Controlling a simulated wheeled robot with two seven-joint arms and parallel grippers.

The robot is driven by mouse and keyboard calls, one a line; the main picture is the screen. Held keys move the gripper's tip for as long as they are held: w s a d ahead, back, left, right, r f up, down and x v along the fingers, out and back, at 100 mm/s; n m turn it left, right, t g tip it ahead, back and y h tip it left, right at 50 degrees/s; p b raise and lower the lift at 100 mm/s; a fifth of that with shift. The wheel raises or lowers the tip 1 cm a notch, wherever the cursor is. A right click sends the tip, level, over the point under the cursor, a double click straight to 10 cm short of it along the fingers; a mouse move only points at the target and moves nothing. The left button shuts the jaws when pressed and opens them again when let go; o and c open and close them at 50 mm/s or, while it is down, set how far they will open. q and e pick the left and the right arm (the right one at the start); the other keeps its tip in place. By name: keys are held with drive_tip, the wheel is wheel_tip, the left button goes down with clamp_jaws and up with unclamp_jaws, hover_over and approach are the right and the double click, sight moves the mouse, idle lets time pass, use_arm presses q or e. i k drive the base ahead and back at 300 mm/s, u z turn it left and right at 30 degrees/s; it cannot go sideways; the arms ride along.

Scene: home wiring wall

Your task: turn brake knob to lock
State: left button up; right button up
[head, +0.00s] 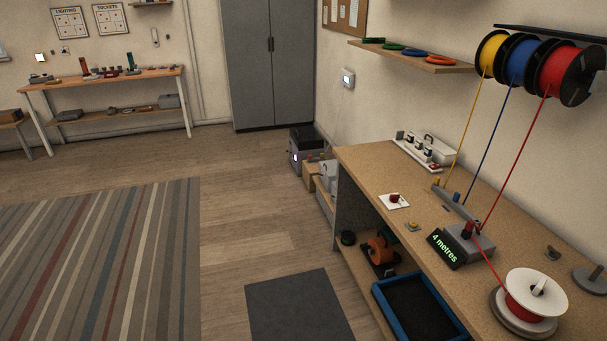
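Neither of my grippers is in view. I cannot tell for sure which part is the brake knob. A red knob (395,197) sits on a small white plate on the workbench. A small dark knob-like part (552,253) stands on the bench top behind the white reel (537,292). The white reel holds red wire and rests on a round grey base. The red wire runs from the red spool (563,72) down to a grey measuring unit (472,241) and on to the reel. The unit's display (445,248) reads "4 metres". Lock markings are too small to see.
The workbench (370,163) runs along the right wall. Yellow and blue spools (525,60) hang above it, their wires reaching down. A grey disc (590,279) lies at its right edge. A blue tray (415,310) sits below. The floor at left is clear around a striped rug (110,260).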

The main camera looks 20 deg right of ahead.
sight(393, 199)
drive_tip(key=u, duration=0.35)
drive_tip(key=i, duration=1.7)
drive_tip(key=z, duration=1.15)
drive_tip(key=i, duration=0.65)
drive_tip(key=z, duration=0.6)
